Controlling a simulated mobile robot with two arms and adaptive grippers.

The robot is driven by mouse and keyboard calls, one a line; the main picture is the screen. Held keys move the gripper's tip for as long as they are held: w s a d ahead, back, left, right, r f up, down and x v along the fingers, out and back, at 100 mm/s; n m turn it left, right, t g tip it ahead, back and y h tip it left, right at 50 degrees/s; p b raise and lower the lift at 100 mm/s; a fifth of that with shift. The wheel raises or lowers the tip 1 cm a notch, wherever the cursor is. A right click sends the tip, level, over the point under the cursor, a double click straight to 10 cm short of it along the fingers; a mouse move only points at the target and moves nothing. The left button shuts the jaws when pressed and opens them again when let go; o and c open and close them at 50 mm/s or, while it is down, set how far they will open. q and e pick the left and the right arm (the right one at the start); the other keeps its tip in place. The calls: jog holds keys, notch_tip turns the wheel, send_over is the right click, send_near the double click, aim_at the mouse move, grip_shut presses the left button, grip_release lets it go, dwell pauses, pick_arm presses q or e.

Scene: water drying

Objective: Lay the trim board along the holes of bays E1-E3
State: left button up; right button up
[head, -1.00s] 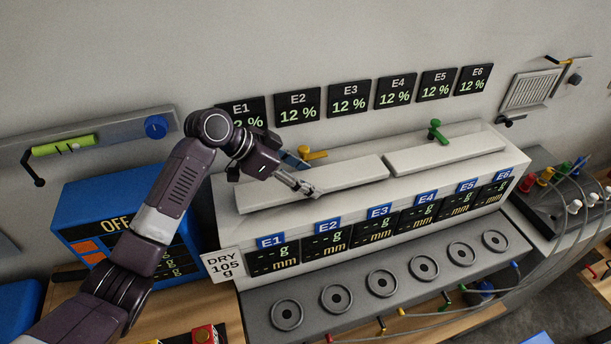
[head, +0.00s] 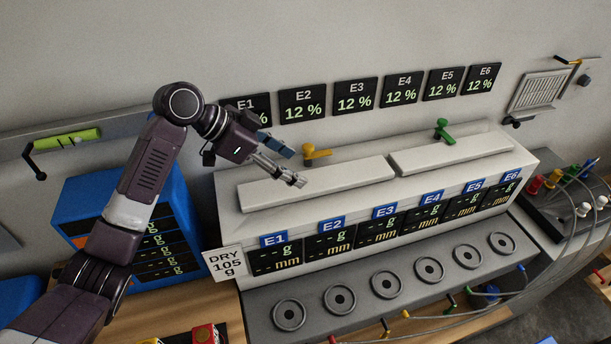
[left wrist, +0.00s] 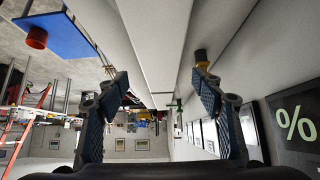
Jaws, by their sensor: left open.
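The trim board (head: 335,184), a long pale flat strip, lies on top of the white cabinet above bays E1-E3, roughly parallel to its front edge. Whether any holes are under it is hidden. My left gripper (head: 291,167) is open above the board's middle, apart from it as far as I can tell. In the left wrist view, the pale board (left wrist: 155,35) runs between the two spread fingers (left wrist: 160,85). My right gripper is not in view.
A second pale board (head: 450,153) lies to the right, over E4-E6. A yellow valve (head: 316,152) and a green valve (head: 443,130) stand behind the boards. Blue bay labels and displays line the front. A blue box (head: 70,205) stands left.

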pick_arm(q)
jog(key=b+v, duration=0.1)
jog(key=v, duration=0.4)
jog(key=shift+a+r, duration=0.15)
jog(key=shift+r, duration=0.05)
